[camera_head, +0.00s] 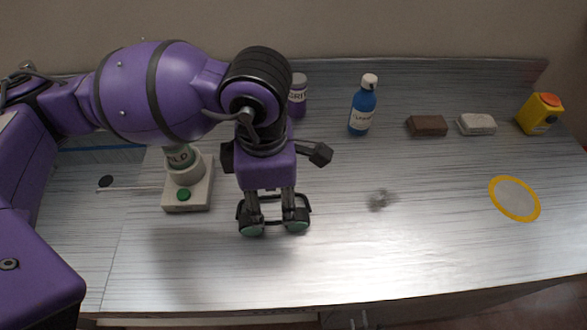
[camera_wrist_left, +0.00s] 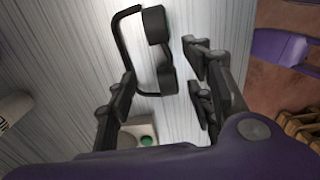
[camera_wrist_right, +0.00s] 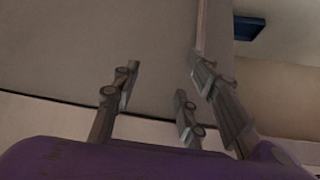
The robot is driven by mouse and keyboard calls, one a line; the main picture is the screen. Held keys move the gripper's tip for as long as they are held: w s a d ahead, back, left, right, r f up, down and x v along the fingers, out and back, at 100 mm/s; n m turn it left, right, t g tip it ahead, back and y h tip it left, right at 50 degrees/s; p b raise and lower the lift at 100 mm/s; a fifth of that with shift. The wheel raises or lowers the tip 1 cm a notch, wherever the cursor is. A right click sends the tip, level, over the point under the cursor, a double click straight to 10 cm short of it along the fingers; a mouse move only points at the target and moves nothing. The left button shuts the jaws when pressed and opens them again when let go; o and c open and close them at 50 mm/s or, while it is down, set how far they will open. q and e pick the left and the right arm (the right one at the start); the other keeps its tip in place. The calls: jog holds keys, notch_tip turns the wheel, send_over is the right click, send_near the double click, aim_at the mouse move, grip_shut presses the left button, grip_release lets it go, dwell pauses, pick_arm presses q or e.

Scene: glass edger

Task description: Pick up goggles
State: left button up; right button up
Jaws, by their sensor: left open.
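The goggles (camera_head: 252,231) are black with dull greenish lenses and lie on the metal worktop in the head view. In the left wrist view the goggles (camera_wrist_left: 155,25) show as two dark lenses with a thin black strap loop. My left gripper (camera_head: 270,203) points down over them, its fingers apart. In the left wrist view its fingertips (camera_wrist_left: 160,62) stand on either side of the goggles, with no clear grip on them. Contact cannot be told. My right gripper (camera_wrist_right: 165,80) shows only in the right wrist view, open and empty, facing a plain surface.
A grinder-like unit with a green button (camera_head: 184,195) stands left of the goggles. Behind are a purple-labelled jar (camera_head: 298,97), blue bottle (camera_head: 362,108), brown block (camera_head: 428,126), pale block (camera_head: 477,124) and yellow container (camera_head: 540,115). A yellow-rimmed disc (camera_head: 514,198) lies right. The front middle is clear.

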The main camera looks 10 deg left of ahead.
aim_at(274, 223)
pick_arm(q)
jog(key=f, duration=0.1)
jog(key=s+f, duration=0.1)
jog(key=f, duration=0.1)
notch_tip(274, 223, down, 4)
jog(key=shift+w+f, duration=0.1)
pick_arm(e)
jog(key=shift+s+d, duration=0.1)
jog(key=shift+s, duration=0.7)
pick_arm(q)
jog(key=shift+c, duration=0.5)
grip_shut()
pick_arm(e)
jog(key=shift+s+f, duration=0.1)
